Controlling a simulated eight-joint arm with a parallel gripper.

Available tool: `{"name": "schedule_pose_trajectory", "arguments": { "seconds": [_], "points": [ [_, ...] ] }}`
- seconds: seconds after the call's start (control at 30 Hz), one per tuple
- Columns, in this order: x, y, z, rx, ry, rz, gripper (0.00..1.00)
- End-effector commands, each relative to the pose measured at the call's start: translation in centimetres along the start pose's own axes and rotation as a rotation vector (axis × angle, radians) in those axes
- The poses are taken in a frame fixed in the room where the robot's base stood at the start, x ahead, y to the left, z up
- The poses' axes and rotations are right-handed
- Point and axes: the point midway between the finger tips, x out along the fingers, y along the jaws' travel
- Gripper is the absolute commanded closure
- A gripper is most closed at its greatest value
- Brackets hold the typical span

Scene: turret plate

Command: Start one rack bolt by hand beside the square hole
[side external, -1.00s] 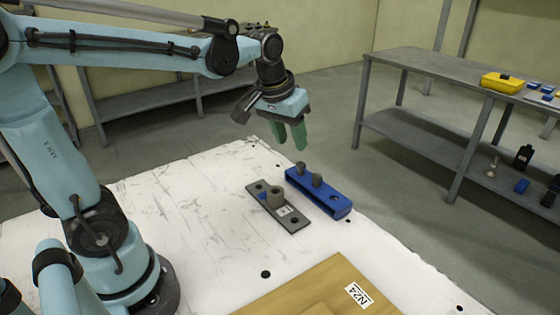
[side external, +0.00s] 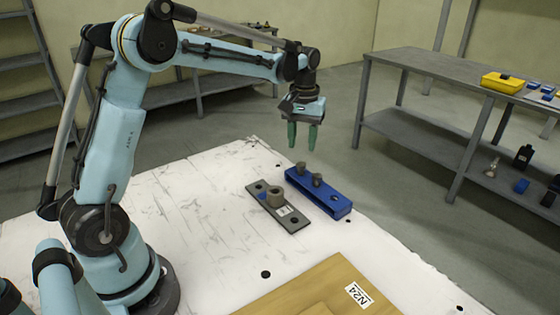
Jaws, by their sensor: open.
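A dark grey plate (side external: 280,216) lies on the white table with a short round turret (side external: 275,198) near its middle. One hole shows toward each end, and a blue patch and a white label sit by the turret. I cannot tell a square hole's shape from here. A blue rack (side external: 328,199) stands just right of the plate. It holds two dark bolts, one at its far end (side external: 300,168) and one nearer its middle (side external: 317,180); its near hole is empty. My gripper (side external: 303,144) points down, open and empty, above the rack's far end, apart from the bolts.
A wooden board (side external: 315,290) with an N24 label lies at the table's front. The white table (side external: 190,220) is clear to the left of the plate. A grey bench (side external: 425,65) with a yellow bin (side external: 502,83) stands off to the right.

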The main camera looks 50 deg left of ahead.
Motion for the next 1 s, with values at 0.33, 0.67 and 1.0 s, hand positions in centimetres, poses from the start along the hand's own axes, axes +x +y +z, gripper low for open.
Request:
{"name": "schedule_pose_trajectory", "arguments": {
  "seconds": [0.33,0.67,1.0],
  "points": [
    [3.8,0.0,0.0,0.001,0.002,0.0,0.57],
    [5.9,0.0,0.0,0.001,0.001,0.0,0.57],
    [6.2,0.0,0.0,0.002,0.001,0.0,0.57]
  ]
}}
